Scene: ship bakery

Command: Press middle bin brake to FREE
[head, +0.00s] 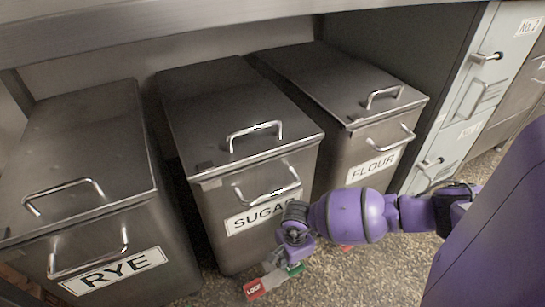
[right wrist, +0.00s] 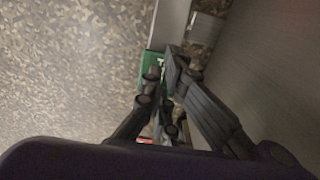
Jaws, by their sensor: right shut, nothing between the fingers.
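The middle bin (head: 250,175) is a steel bin labelled SUGAR, with its lid closed. Low at its front is a brake pedal with a red LOCK pad (head: 255,289) on the left and a green pad (head: 295,268) on the right. My right gripper (head: 283,262) is shut and empty, pointing down at the pedal. In the right wrist view its fingertips (right wrist: 176,62) are right beside or over the green pad (right wrist: 149,68). I cannot tell whether they touch it. A bit of red (right wrist: 145,140) shows near the fingers. My left gripper is not in view.
The RYE bin (head: 85,175) stands to the left and the FLOUR bin (head: 350,100) to the right, partly behind my arm. A counter edge (head: 200,20) runs above the bins. Pale drawers (head: 480,90) stand at the right. The speckled floor (head: 360,280) in front is clear.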

